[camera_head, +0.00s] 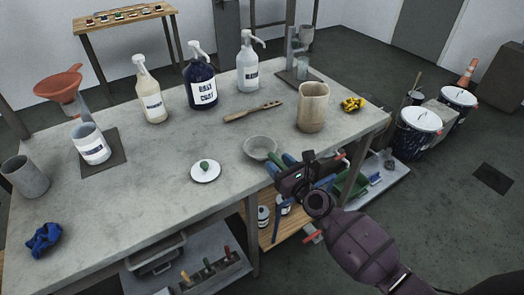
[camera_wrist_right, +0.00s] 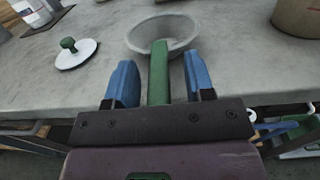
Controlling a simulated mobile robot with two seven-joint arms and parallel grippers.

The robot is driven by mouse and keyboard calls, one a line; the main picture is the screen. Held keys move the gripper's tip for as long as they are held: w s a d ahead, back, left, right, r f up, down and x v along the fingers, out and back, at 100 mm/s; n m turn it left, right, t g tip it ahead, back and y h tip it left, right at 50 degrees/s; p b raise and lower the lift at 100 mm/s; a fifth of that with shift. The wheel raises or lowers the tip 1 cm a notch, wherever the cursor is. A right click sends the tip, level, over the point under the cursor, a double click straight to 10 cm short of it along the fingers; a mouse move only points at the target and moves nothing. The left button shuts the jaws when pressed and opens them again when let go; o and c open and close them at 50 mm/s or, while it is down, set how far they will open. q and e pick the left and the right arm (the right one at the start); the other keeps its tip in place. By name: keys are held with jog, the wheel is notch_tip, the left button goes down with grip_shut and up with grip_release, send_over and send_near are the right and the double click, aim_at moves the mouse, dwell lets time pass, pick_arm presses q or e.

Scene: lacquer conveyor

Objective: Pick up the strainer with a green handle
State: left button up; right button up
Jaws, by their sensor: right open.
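The strainer (camera_head: 260,147) has a grey bowl that lies on the table near its front edge in the head view. In the right wrist view its bowl (camera_wrist_right: 150,35) sits at the top middle, and its green handle (camera_wrist_right: 159,75) points toward me. My right gripper (camera_head: 279,164) is at the table's front edge. In the wrist view its blue fingers (camera_wrist_right: 160,82) are open, one on each side of the handle, with gaps between. The near end of the handle is hidden behind the gripper body. My left gripper is not in view.
A white lid with a green knob (camera_head: 205,171) lies left of the strainer. A beige jug (camera_head: 313,107) stands to the right, and a wooden paddle (camera_head: 252,112) lies behind. Pump bottles (camera_head: 201,75) stand farther back.

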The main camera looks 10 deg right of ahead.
jog(key=shift+w, duration=0.1)
grip_shut()
jog(key=shift+r, duration=0.1)
dwell(0.3)
jog(key=shift+r+p, duration=0.25)
jog(key=shift+p, duration=0.05)
notch_tip(320, 180, up, 8)
jog(key=p, duration=0.7)
jog(key=shift+r, duration=0.25)
notch_tip(320, 180, up, 11)
jog(key=p, duration=0.1)
